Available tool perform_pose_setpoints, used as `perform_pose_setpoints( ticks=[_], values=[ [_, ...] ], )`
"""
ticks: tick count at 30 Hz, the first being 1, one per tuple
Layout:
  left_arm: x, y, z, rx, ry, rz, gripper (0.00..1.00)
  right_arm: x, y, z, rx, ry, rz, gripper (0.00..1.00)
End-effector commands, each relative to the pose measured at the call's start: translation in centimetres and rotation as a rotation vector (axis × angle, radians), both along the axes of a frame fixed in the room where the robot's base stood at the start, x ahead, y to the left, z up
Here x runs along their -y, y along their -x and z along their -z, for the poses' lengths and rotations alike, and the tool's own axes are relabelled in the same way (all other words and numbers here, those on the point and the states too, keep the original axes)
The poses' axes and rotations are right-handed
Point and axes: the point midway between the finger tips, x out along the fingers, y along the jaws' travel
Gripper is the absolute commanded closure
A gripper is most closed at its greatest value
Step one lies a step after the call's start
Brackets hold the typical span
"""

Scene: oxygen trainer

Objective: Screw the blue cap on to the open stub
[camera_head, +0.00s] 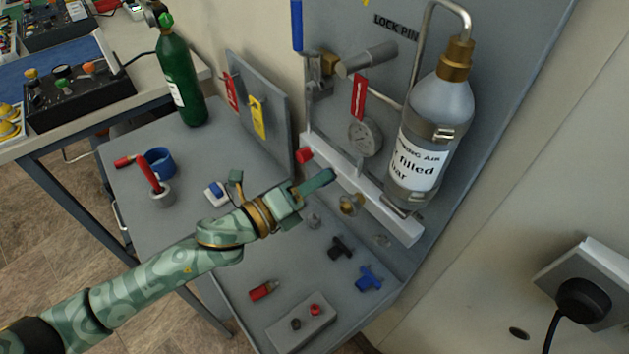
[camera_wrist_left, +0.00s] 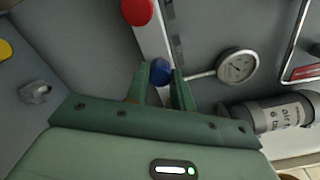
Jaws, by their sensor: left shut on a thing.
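The blue cap (camera_wrist_left: 161,70) sits between the fingertips of my left gripper (camera_wrist_left: 161,84) in the left wrist view. In the head view my left gripper (camera_head: 316,183) is shut and reaches in front of the white manifold bar (camera_head: 386,205); its fingers hide the cap there. In the wrist view the cap lies over the white bar (camera_wrist_left: 151,42), below the red cap (camera_wrist_left: 137,12). The open stub is not visible in either view, and I cannot tell whether the cap touches it. My right gripper is not in view.
The pressure gauge (camera_head: 365,136) and air cylinder (camera_head: 435,120) are mounted right of my gripper. Black (camera_head: 341,248) and blue (camera_head: 369,278) handled parts and a grey block (camera_head: 301,324) lie on the lower shelf.

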Motion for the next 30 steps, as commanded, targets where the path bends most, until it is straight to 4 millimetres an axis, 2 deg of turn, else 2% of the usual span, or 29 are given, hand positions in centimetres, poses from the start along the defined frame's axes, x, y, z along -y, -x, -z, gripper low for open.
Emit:
perform_pose_setpoints(
  ticks=[8,14,29,30],
  values=[
    [0.0,0.07,0.22,0.029,-0.025,0.0,0.96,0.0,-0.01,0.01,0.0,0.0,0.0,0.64],
    [0.01,0.08,0.3,0.244,-0.184,0.002,0.96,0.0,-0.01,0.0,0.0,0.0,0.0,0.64],
    [0.0,0.09,0.35,0.33,-0.246,0.002,0.96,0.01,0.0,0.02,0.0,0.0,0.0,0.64],
    [0.0,0.08,0.35,0.33,-0.246,0.002,0.65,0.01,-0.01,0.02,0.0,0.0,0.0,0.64]
  ],
)
